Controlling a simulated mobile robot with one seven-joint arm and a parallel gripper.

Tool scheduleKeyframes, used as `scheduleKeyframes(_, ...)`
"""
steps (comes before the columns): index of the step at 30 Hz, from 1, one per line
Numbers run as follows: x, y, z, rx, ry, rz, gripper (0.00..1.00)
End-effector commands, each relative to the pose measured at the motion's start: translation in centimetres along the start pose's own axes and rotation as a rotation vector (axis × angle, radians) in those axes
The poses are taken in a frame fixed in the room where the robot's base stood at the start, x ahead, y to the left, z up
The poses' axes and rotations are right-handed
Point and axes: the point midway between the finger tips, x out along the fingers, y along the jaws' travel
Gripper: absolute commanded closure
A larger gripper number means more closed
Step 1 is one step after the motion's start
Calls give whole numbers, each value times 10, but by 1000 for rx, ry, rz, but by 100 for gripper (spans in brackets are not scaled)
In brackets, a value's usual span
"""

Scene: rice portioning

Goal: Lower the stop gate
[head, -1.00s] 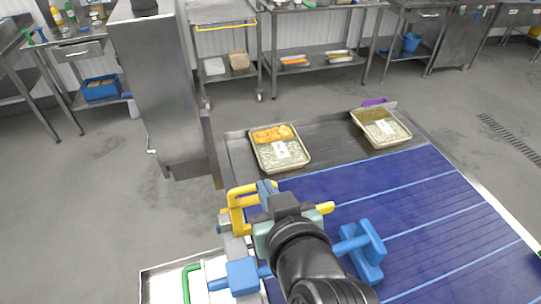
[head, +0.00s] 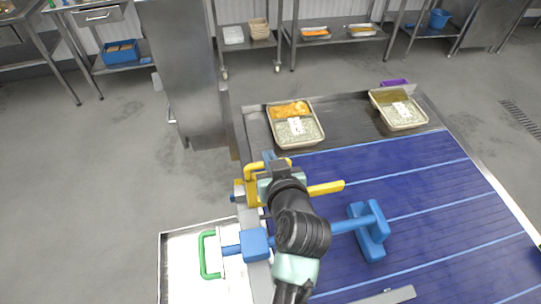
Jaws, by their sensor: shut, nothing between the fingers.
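A yellow stop gate (head: 326,188) sits at the belt's left edge, with a yellow bracket on the left and a bar reaching right over the blue belt (head: 420,185). My gripper (head: 279,167) is over the yellow bracket, seen from behind and above. It is shut with nothing held; its fingertips are mostly hidden. My arm covers the gate's middle, so I cannot tell whether the gripper touches it or how high the bar stands. A blue bar with a block-shaped end (head: 368,231) crosses the belt nearer to me.
Two filled trays (head: 322,140) (head: 427,122) rest on the grey surface beyond the belt. A green handle (head: 203,256) stands on the white panel at lower left. A steel cabinet (head: 178,75) is behind on the left. Open floor lies left.

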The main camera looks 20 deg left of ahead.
Motion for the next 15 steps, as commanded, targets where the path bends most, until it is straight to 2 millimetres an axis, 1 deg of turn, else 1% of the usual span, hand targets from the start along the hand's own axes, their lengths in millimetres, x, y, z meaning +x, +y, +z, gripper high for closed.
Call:
scheduleKeyframes(3,1,0,6,1,-1,1,100)
scheduleKeyframes(15,2,0,8,0,0,1,100)
